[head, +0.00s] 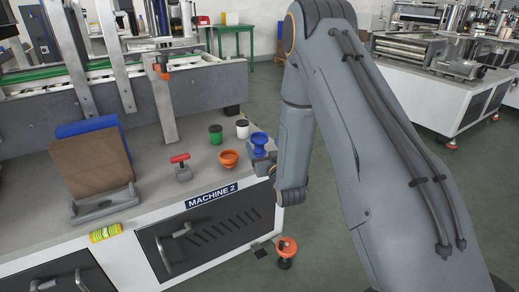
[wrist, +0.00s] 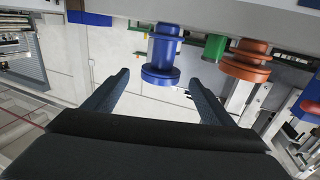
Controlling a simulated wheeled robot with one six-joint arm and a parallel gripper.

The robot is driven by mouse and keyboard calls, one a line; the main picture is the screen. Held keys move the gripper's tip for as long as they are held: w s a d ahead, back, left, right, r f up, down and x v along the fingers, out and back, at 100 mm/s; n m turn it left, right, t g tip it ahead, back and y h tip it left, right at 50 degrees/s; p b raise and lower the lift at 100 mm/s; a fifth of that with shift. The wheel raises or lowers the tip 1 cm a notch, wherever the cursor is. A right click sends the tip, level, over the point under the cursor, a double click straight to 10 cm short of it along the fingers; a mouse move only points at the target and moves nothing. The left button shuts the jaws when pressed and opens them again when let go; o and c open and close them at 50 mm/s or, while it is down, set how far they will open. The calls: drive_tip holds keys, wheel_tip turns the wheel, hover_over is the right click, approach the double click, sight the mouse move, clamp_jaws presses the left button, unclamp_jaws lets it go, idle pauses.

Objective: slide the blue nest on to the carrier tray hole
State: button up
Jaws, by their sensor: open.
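The blue nest (head: 259,144), a flanged spool shape, stands upright near the front right corner of the machine top. In the wrist view, where the scene appears upside down, the blue nest (wrist: 161,57) shows ahead of the gap between my fingers. My gripper (wrist: 159,80) is open and empty, one finger towards each side of the nest, with no clear contact. In the head view my gripper (head: 262,163) is at the table's front edge beside the nest, partly hidden by my arm. I cannot make out a carrier tray hole in either view.
An orange nest (head: 228,158) stands close left of the blue one. A red-handled clamp (head: 181,168) and a leaning brown board (head: 90,165) are farther left. An orange-topped foot (head: 286,247) stands on the floor.

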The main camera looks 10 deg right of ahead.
sight(257, 135)
drive_tip(key=shift+w+a+f, duration=0.15)
drive_tip(key=shift+w, duration=1.4)
drive_tip(key=shift+w+a+f, duration=0.1)
drive_tip(key=shift+w+f, duration=0.05)
drive_tip(key=shift+w, duration=1.4)
drive_tip(key=c, duration=1.2)
